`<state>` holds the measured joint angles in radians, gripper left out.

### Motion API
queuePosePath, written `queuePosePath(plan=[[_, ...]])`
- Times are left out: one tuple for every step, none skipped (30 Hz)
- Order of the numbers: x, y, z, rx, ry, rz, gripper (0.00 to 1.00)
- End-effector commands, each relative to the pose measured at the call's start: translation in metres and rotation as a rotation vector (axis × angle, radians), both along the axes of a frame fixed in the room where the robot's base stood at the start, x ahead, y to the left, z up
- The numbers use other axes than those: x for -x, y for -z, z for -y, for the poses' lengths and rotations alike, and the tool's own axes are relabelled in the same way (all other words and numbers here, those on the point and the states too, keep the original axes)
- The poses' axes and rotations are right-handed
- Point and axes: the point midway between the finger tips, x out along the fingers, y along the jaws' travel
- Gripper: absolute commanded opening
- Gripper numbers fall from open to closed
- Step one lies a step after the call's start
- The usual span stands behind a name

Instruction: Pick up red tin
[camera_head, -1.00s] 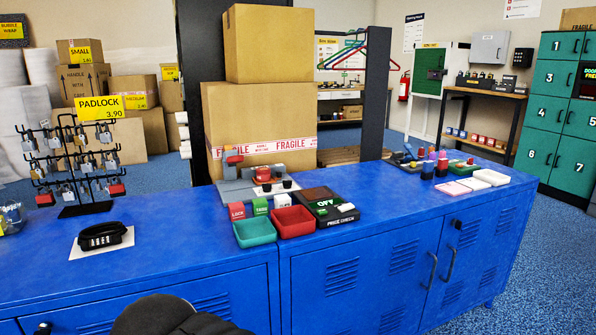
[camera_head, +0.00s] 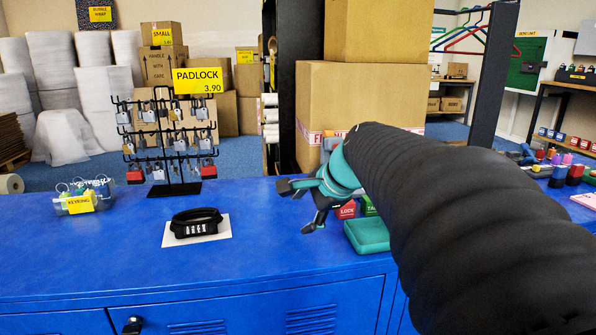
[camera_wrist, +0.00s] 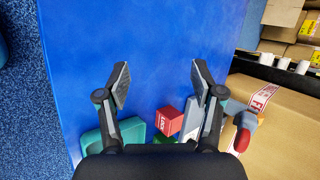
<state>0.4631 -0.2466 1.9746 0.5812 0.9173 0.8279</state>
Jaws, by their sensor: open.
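The red tin (camera_head: 347,210), a small block with white lettering that seems to read LOCK, stands on the blue counter. In the head view it is just right of my gripper (camera_head: 299,207), partly behind my arm. In the wrist view the red tin (camera_wrist: 168,121) is low in the middle, nearer my palm than the fingertips. My gripper (camera_wrist: 161,77) is open, with its two fingers spread and nothing between the tips but blue counter beyond. I cannot tell its exact height above the counter.
A teal tray (camera_head: 366,236) and a green tin (camera_head: 369,207) stand beside the red tin. A black dial lock (camera_head: 196,223) on a white card, a padlock rack (camera_head: 172,190) and a keyring bin (camera_head: 84,200) are left. Large cartons (camera_head: 362,97) stand behind. The counter's front left is clear.

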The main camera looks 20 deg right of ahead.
Motion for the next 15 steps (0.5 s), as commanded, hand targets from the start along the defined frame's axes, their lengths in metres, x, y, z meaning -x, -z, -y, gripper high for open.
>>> queuePosePath(plan=[[-0.02,0.001,0.029,-0.102,0.119,0.01,0.67],[-0.03,-0.002,0.044,-0.168,0.19,0.02,0.67],[-0.043,-0.006,0.066,-0.257,0.284,0.035,0.67],[-0.052,-0.008,0.083,-0.325,0.352,0.046,0.67],[-0.061,-0.011,0.101,-0.394,0.42,0.059,0.67],[-0.07,-0.013,0.126,-0.484,0.505,0.076,0.67],[-0.077,-0.015,0.145,-0.552,0.566,0.09,0.67],[-0.082,-0.017,0.164,-0.617,0.624,0.104,0.67],[-0.088,-0.018,0.188,-0.703,0.695,0.124,0.67],[-0.091,-0.02,0.206,-0.763,0.744,0.137,0.67],[-0.094,-0.021,0.223,-0.82,0.787,0.152,0.67],[-0.096,-0.022,0.243,-0.891,0.839,0.169,0.67],[-0.097,-0.023,0.257,-0.94,0.873,0.182,0.67],[-0.097,-0.024,0.27,-0.984,0.903,0.193,0.67],[-0.097,-0.025,0.284,-1.034,0.935,0.206,0.67]])
